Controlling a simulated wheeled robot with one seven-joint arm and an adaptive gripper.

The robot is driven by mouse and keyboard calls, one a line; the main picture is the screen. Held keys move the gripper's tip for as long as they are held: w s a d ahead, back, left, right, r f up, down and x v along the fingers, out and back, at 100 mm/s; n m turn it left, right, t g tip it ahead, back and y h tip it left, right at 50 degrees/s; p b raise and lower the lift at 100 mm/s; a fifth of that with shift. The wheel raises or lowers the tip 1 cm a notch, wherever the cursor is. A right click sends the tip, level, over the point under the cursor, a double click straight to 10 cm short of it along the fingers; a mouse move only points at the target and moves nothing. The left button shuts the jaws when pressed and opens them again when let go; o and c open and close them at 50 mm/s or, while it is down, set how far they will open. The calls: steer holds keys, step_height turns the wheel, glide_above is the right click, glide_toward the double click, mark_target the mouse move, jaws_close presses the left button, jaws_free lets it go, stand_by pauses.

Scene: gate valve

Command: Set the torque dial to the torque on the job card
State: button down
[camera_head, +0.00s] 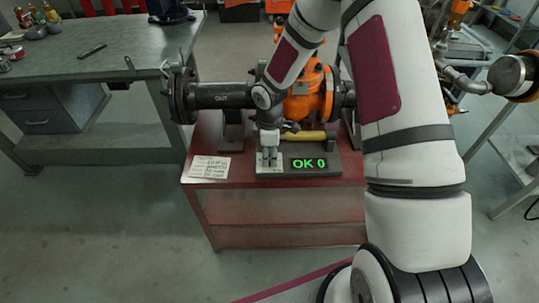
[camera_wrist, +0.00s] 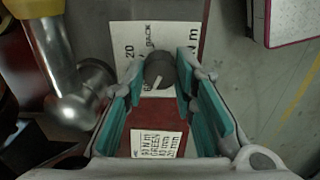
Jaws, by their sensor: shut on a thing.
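The torque dial (camera_wrist: 159,66) is a dark round knob with a white pointer line, on a pale scale plate (camera_wrist: 132,38) with dark print. "20", "BACK" and "N m" can be partly read on the plate. My gripper (camera_head: 269,156) points down at the left end of the grey tester block. In the wrist view its teal-padded fingers are shut on the dial from both sides. The job card (camera_head: 209,167) lies on the red bench left of the block. In the wrist view the card (camera_wrist: 158,147) shows "N m" and "GREEN"; its torque number is hard to read.
A green display (camera_head: 309,163) reads "OK 0". A yellow-handled tool (camera_head: 308,135) lies behind it; its metal head (camera_wrist: 85,95) is close left of my fingers. The orange valve (camera_head: 310,97) and dark pipe (camera_head: 222,96) stand behind. The red bench's (camera_head: 270,205) front is clear.

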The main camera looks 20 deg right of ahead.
stand_by(0.4)
steer(key=c, duration=1.3)
jaws_free()
step_height(320, 180, up, 12)
